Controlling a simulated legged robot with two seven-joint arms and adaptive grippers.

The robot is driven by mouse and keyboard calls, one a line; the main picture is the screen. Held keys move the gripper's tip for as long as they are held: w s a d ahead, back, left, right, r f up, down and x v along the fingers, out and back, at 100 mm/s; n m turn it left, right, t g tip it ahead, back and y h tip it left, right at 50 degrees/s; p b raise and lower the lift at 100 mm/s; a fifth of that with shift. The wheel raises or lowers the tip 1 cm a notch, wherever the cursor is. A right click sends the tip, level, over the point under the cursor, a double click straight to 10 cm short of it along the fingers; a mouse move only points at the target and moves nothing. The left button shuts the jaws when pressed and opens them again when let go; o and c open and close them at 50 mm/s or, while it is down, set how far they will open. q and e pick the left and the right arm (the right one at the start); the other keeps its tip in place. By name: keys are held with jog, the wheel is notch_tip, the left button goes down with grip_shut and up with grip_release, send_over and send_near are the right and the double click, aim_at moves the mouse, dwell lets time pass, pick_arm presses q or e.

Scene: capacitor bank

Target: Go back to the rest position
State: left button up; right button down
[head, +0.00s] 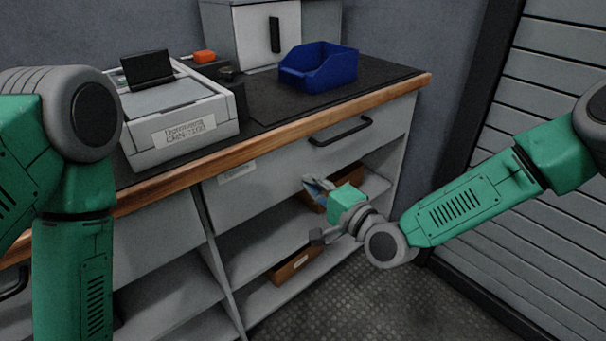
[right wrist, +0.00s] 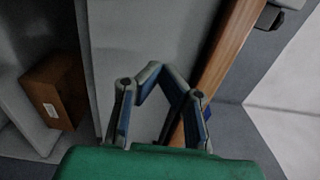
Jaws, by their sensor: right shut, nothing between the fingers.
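My right gripper (head: 312,186) is in front of the workbench, below the drawer handle and before the open shelves. It is shut and empty, and it also shows in the right wrist view (right wrist: 163,75). Its blue-grey fingers are apart from the bench as far as I can tell. My green right arm comes in from the right. My left arm hangs at the left edge of the head view, and its gripper is out of the picture.
The workbench has a wooden front edge (head: 285,128). On it are a grey-white device (head: 185,122), an open blue bin (head: 320,68) and an orange item (head: 204,57). A brown box (head: 295,266) sits on a lower shelf. A slatted shutter (head: 560,60) stands at right. Patterned floor (head: 345,305) is clear.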

jog(key=s+d+f+n+g+h+p, duration=0.2)
jog(key=s+d+f+g+p, duration=0.15)
jog(key=s, duration=0.35)
jog(key=s+d+f+n+g+h+p, duration=0.2)
jog(key=s+f, duration=0.2)
jog(key=s, duration=0.4)
jog(key=s+d+f+n+g+h+p, duration=0.2)
jog(key=s+d+f+p, duration=0.15)
jog(key=s, duration=0.35)
pick_arm(q)
notch_tip(320, 180, up, 13)
jog(key=a+p, duration=0.1)
jog(key=p, duration=0.2)
jog(key=shift+a+f+p, duration=0.2)
jog(key=shift+p, duration=0.2)
pick_arm(e)
jog(key=s+d+n+g+h, duration=0.4)
jog(key=s+d+g+h, duration=0.1)
jog(key=s+d, duration=1)
jog(key=shift+s+d+r+n+g+h, duration=0.35)
jog(key=shift+d+h, duration=0.15)
jog(key=shift+d, duration=0.4)
pick_arm(q)
jog(key=shift+w+d+r, duration=0.1)
jog(key=shift+d, duration=0.2)
pick_arm(e)
jog(key=shift+d+f, duration=0.15)
jog(key=shift+d, duration=0.2)
